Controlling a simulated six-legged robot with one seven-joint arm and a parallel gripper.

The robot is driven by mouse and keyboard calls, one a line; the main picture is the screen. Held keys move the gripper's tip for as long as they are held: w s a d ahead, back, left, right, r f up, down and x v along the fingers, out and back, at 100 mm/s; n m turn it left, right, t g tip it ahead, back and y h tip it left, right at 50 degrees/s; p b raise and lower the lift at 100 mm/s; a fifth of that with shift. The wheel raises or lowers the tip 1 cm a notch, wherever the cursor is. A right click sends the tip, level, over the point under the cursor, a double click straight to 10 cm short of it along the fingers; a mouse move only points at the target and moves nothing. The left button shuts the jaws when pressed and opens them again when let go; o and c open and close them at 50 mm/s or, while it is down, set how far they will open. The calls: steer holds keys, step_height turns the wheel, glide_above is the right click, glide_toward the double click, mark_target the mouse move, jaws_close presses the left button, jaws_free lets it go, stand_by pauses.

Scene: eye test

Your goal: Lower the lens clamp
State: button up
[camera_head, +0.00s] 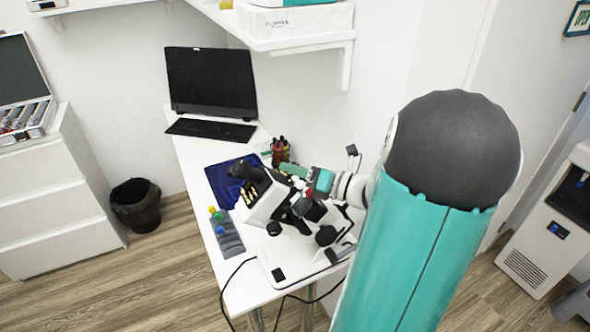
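A white and black lensmeter (262,197) stands on the white desk, with its dark eyepiece (238,170) pointing up and left and its flat base (285,268) toward the front. The lens clamp is too small and crowded to pick out among the dark parts in the middle of the device.
A monitor (210,82) and keyboard (210,131) are at the desk's far end. A pen cup (280,152), blue mat (222,185) and grey tray (230,240) with coloured bottles surround the device. A shelf (300,42) overhangs behind. A bin (137,205) stands left.

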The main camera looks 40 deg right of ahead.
jaws_close()
steer(key=shift+s+d+f, duration=0.2)
steer(key=shift+d+f, duration=0.45)
steer(key=shift+f, duration=0.05)
steer(key=shift+s+d+f, duration=0.2)
steer(key=shift+d+f, duration=0.45)
steer(key=shift+f, duration=0.1)
steer(key=shift+s+d+f, duration=0.2)
steer(key=shift+d+f, duration=0.45)
steer(key=shift+f, duration=0.05)
jaws_free()
steer(key=shift+d+f, duration=0.1)
steer(key=shift+d, duration=0.1)
steer(key=shift+a, duration=0.2)
steer(key=shift+d, duration=0.1)
